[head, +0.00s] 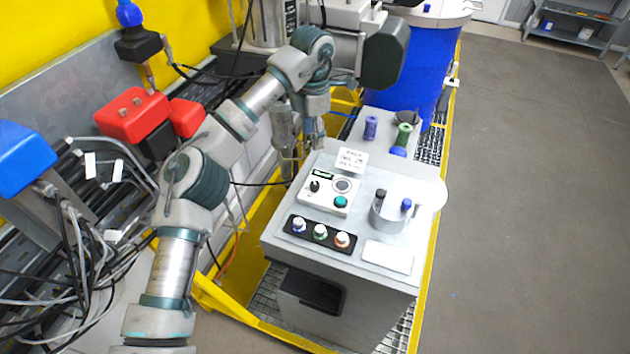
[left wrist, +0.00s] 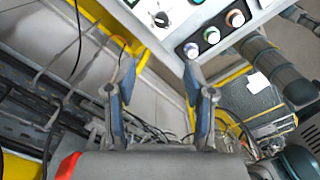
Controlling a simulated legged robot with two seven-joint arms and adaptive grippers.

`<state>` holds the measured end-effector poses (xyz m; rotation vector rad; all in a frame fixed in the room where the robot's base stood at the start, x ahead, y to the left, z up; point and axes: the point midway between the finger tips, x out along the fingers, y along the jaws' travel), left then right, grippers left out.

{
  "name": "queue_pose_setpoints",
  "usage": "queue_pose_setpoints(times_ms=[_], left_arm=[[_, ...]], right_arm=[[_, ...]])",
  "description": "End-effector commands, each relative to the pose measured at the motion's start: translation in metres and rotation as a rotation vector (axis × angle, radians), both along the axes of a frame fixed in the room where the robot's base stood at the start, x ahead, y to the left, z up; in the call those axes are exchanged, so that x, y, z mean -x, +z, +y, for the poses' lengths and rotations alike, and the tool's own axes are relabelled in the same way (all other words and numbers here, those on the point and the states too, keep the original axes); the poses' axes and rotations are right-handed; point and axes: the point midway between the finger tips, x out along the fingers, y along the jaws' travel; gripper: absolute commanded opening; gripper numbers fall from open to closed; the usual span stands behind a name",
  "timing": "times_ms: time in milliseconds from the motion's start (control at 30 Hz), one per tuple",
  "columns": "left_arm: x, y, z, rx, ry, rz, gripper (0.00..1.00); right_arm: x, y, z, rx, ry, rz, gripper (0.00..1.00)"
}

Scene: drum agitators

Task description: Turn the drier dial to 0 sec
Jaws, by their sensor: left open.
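The white drier control box (head: 328,193) sits on top of the grey cabinet. It has a small dark display with green figures (head: 323,175), too small to read, a black dial (head: 315,186) and a teal button (head: 340,202). My left gripper (head: 303,150) points down beside the cabinet's back left, apart from the box. In the left wrist view the gripper (left wrist: 158,76) is open and empty, and the black dial (left wrist: 161,19) shows beyond the fingertips at the top edge. The dial's setting cannot be read. My right gripper is in neither view.
A black strip with several round buttons (head: 320,232) lies in front of the box. A small sign (head: 352,159) stands behind it. A metal cup (head: 388,211) and white card (head: 388,257) are to its right. A blue drum (head: 425,60) stands behind. Open floor lies right.

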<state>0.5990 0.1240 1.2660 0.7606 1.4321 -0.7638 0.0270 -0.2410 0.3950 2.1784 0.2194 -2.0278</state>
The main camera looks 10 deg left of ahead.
Motion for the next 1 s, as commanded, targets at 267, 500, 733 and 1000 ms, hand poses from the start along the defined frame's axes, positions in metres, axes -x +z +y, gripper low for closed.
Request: queue_pose_setpoints(times_ms=[267,500,733,1000], left_arm=[[0.001,-0.045,0.001,0.0,-0.001,0.004,0.53],[0.0,-0.104,0.0,0.001,-0.001,0.005,0.53],[0.001,-0.149,0.0,0.001,-0.001,0.003,0.53],[0.001,-0.173,-0.001,0.002,0.0,0.001,0.53]], right_arm=[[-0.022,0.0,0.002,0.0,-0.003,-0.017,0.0],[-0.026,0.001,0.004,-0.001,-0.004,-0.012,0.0],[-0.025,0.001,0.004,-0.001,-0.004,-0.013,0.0],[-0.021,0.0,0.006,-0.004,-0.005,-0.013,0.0]])
